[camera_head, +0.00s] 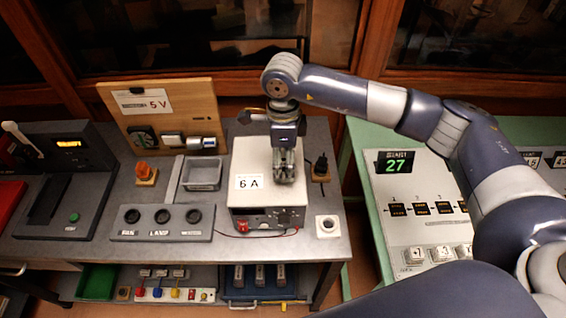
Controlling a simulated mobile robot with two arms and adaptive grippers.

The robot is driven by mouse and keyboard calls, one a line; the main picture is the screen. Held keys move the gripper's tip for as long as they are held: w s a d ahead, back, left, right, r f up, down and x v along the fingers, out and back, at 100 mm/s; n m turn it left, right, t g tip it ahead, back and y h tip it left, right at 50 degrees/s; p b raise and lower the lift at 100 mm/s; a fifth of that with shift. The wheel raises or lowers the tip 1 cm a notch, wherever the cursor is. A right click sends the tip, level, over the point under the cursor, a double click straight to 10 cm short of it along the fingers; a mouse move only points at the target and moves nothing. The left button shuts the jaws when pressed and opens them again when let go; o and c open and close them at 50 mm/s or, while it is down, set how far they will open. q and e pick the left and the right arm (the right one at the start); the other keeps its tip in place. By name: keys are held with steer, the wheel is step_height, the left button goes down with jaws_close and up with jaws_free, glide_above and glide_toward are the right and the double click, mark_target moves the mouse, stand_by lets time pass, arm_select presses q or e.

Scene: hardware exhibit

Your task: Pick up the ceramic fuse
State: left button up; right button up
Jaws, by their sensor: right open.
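My right gripper (284,176) points down over the top of the cream box labelled "6 A" (243,160), near its right side. The gripper is open, and its fingers hide part of the box top. I cannot make out a ceramic fuse for certain; it may be hidden by the gripper. A small white block with a round opening (329,236) stands on the grey bench to the right of the box front, apart from the gripper. My left gripper is not in view.
A black switch on a wooden base (320,177) stands right of the box. A grey tray (186,186), a three-socket panel (158,236) and a "5V" wooden board (202,98) are to the left. A green-edged console (379,206) stands at right.

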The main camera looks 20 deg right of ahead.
steer(key=shift+f, duration=0.5)
steer(key=c, duration=1.1)
steer(key=shift+r, duration=0.1)
steer(key=shift+r+b, duration=0.55)
steer(key=shift+s+a+r+b, duration=0.1)
steer(key=shift+s+r+b, duration=0.05)
steer(key=shift+r+b, duration=0.3)
steer(key=shift+s+r+b, duration=0.15)
steer(key=shift+r+b, duration=0.2)
steer(key=shift+r, duration=0.2)
steer(key=s+a+r+b, duration=0.1)
steer(key=s+a+b, duration=0.1)
steer(key=s, duration=0.5)
steer(key=s+a+b, duration=0.1)
steer(key=s+b, duration=0.1)
steer(key=s, duration=0.6)
steer(key=shift+a+r+b, duration=0.3)
steer(key=shift+a+r, duration=0.05)
steer(key=shift+r, duration=0.05)
